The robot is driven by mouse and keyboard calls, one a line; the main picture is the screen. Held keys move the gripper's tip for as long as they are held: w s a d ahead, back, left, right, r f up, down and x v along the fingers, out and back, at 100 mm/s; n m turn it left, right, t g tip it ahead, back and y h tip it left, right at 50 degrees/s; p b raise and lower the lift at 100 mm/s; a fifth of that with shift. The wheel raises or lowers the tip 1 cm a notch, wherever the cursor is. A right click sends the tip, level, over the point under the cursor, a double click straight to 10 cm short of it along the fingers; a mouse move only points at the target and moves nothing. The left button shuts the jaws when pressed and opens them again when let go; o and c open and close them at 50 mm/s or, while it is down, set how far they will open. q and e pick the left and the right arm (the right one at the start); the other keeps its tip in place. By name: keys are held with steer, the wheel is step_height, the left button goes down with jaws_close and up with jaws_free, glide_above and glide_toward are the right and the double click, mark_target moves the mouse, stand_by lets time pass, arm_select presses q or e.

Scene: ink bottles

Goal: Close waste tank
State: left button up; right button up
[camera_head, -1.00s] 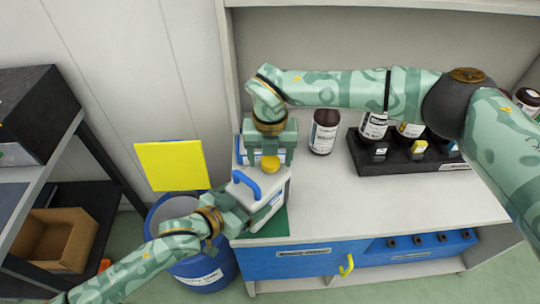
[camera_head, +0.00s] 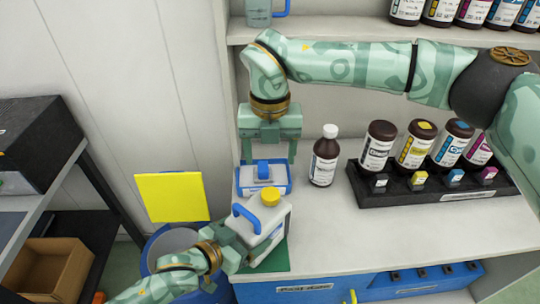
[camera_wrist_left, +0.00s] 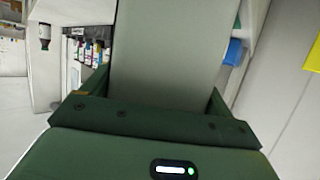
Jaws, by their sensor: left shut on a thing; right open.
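The waste tank (camera_head: 266,243), a pale grey jug with a blue handle, stands on a green mat at the left end of the counter. A yellow cap (camera_head: 270,196) sits on its neck; how tightly cannot be told. My left gripper (camera_head: 238,252) is shut on the tank's left side. The tank's pale wall (camera_wrist_left: 168,45) fills the space between its fingers in the left wrist view. My right gripper (camera_head: 269,158) is open and empty, pointing down above and behind the cap, clear of it.
A blue-and-white container (camera_head: 262,178) with a blue handle stands behind the tank. A brown bottle (camera_head: 323,157) with a white cap is to its right. A black rack (camera_head: 440,190) holds several ink bottles. A blue drum (camera_head: 158,240) and yellow panel (camera_head: 172,197) are at left.

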arm_select(q)
steer(key=o, duration=1.7)
steer(key=shift+s, duration=0.1)
steer(key=p+v, duration=0.4)
steer(key=v, duration=1.2)
steer(key=shift+r, duration=0.1)
